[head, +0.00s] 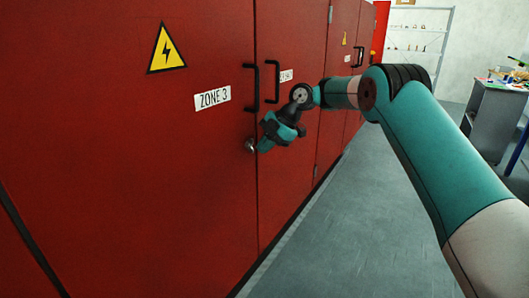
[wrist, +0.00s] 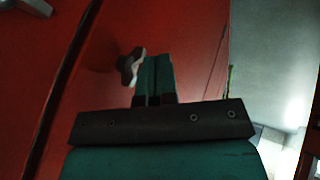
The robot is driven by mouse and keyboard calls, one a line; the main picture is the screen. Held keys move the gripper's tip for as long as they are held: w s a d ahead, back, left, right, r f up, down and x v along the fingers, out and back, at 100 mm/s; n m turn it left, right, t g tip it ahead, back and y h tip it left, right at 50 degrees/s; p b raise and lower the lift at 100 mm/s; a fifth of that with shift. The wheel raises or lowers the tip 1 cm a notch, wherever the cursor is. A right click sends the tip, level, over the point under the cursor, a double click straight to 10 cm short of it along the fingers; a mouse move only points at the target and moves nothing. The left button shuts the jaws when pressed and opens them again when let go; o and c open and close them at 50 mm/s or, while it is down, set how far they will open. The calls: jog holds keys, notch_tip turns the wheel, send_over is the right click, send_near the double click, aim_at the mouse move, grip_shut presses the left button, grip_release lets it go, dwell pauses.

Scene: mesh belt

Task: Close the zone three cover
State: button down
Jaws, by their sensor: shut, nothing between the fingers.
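The zone three cover (head: 130,140) is a large red door with a "ZONE 3" label and a yellow warning triangle. It looks about flush with the red door to its right in the head view. A black bar handle (head: 252,88) and, below it, a small metal knob (head: 250,146) are at its right edge. My gripper (head: 264,146) is shut and empty, right beside the knob. In the wrist view the shut fingers (wrist: 156,60) are just right of a grey knob (wrist: 131,67); I cannot tell whether they touch. Whether the cover is latched is not visible.
A neighbouring red door (head: 290,150) has its own black handle (head: 272,82) and a partly hidden label. More red doors run towards the back. Grey floor (head: 340,230) is open to the right. A grey cabinet (head: 495,115) and white shelves (head: 415,45) stand beyond.

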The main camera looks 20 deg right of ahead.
jog(key=s+d+f+p+v, duration=0.1)
jog(key=p+v, duration=0.3)
jog(key=v, duration=0.7)
jog(key=s+a+r+m+g, duration=0.1)
jog(key=s+a+r+m, duration=0.3)
jog(key=s+a, duration=0.3)
jog(key=s+a+r+m, duration=0.4)
jog(key=s+a, duration=0.3)
jog(key=s, duration=0.1)
jog(key=s+f+m+h, duration=0.1)
jog(key=s+f+m, duration=0.2)
jog(key=s, duration=1)
jog(key=s+f+m+g+h, duration=0.1)
jog(key=s+f+m, duration=0.2)
jog(key=s, duration=1.1)
jog(key=shift+a+f+m+h, duration=0.3)
jog(key=shift+a+m+h, duration=0.15)
jog(key=shift+m, duration=0.75)
